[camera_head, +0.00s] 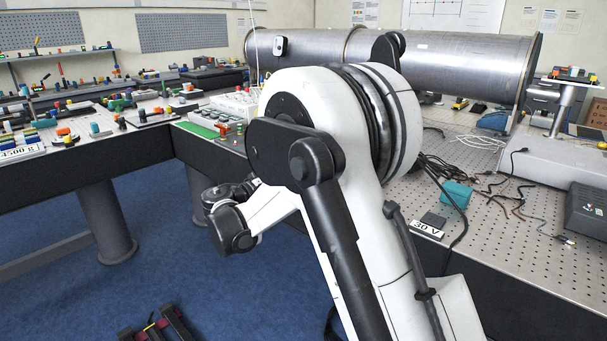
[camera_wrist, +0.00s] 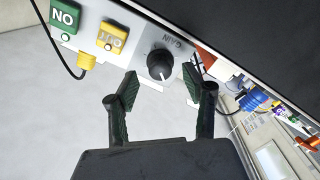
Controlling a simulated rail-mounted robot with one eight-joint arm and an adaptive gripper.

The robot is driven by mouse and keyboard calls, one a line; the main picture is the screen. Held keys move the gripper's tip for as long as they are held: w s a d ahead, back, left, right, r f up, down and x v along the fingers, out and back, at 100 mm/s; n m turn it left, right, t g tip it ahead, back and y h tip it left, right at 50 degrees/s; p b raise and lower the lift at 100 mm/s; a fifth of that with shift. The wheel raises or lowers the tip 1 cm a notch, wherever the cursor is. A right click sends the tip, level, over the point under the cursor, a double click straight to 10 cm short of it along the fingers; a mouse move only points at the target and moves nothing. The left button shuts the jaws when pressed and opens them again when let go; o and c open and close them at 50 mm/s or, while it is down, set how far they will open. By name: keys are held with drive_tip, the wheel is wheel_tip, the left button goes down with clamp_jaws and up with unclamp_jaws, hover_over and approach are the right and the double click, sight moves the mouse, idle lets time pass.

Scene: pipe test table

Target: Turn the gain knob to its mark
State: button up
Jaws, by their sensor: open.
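The gain knob (camera_wrist: 159,64) is a round black knob with a pale pointer line, on a light panel (camera_wrist: 138,52). The word GAIN is printed beside it and appears upside down in the wrist view. My gripper (camera_wrist: 159,87) is open, with its two dark green fingertips apart. The knob lies ahead of and between the fingertips, and I see no grip on it. I cannot make out the target mark clearly. In the head view, my arm hides the gripper and most of the panel area.
Blue connectors (camera_wrist: 254,100) lie to the right. A large metal pipe (camera_head: 440,62) spans the table behind my arm.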

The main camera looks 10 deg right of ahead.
drive_tip(key=shift+x, duration=1.75)
drive_tip(key=shift+c, duration=0.5)
clamp_jaws()
